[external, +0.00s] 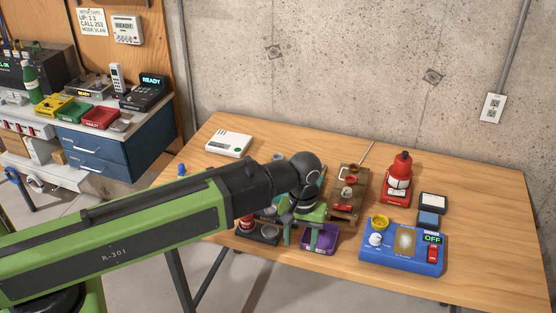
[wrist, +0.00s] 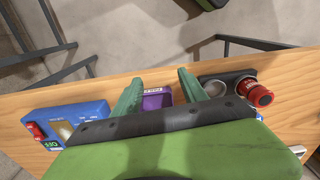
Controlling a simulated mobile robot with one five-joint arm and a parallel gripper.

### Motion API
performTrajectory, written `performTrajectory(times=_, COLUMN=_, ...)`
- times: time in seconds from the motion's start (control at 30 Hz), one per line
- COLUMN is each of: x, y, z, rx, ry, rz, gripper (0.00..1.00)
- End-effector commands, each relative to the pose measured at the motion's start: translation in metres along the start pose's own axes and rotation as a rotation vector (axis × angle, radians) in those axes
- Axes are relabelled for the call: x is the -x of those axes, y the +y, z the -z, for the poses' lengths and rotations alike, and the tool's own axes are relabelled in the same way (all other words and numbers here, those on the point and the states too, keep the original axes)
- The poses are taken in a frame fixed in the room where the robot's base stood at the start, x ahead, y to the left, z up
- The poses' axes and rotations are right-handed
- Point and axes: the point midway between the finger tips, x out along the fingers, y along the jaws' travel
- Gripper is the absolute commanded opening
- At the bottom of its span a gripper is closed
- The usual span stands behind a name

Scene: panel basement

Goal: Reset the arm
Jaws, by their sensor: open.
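My arm is green with a black wrist and reaches in from the left over the wooden table in the external view. My gripper (external: 299,236) hangs pointing down near the table's front edge, beside a small purple bin (external: 322,241). In the wrist view my gripper (wrist: 157,84) has its two green fingers spread apart. The purple bin (wrist: 157,101) shows in the gap between them, and nothing is held. I cannot tell how high the fingertips are above the table.
A blue panel box (external: 402,247) with an OFF display stands right of the bin. A dark holder (external: 257,235) with a red knob is at the left. A wooden stand (external: 348,196), red device (external: 398,180) and white box (external: 229,143) stand farther back. The table's right end is clear.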

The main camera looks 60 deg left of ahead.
Motion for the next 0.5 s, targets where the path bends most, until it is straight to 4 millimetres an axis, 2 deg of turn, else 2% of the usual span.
performTrajectory(times=0.13, x=-0.0037, y=-0.0005, z=-0.009, rx=-0.049, ry=0.0, rz=0.0, gripper=0.5)
performTrajectory(times=0.5, x=-0.0032, y=-0.0001, z=-0.0091, rx=-0.053, ry=0.0, rz=0.0, gripper=0.5)
